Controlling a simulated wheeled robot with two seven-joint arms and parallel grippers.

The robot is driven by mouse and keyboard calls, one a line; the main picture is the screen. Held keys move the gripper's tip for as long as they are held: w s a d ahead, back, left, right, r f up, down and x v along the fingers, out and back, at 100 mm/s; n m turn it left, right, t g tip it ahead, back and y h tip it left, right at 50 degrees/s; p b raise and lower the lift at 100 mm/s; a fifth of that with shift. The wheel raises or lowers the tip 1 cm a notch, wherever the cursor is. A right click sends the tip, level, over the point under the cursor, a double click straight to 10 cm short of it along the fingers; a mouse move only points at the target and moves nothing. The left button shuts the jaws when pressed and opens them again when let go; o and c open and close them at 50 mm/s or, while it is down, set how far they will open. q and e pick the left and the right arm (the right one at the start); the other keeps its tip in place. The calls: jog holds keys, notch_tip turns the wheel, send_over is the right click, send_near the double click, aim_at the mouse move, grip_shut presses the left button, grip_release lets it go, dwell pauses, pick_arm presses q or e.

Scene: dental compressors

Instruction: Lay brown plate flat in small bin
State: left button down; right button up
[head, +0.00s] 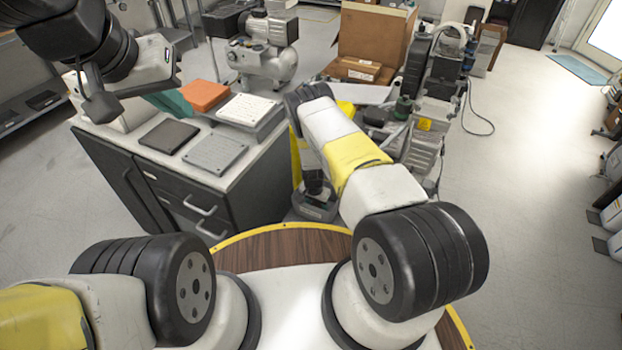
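No plate that I can clearly call brown shows in the head view. On the cabinet top lie an orange plate (204,95), a white plate (247,108) on a grey base, a black plate (168,136) and a grey plate (215,152). My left gripper (103,103) is above the cabinet's far left corner, with a dark finger pointing down. Its opening and anything in it are not clear. A pale box-like thing (120,117), partly hidden below it, may be the small bin. My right arm reaches forward right of the cabinet; its gripper cannot be made out clearly.
The cabinet (185,199) has a pale top and dark drawers. A teal item (172,103) is partly hidden behind the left gripper. Compressors (265,55) and a cardboard box (375,37) stand behind. Open floor (540,170) lies to the right.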

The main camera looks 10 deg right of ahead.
dwell(0.3)
jog(key=o, duration=1.6)
jog(key=shift+o, duration=0.5)
jog(key=o, duration=0.3)
jog(key=shift+r, duration=3.45)
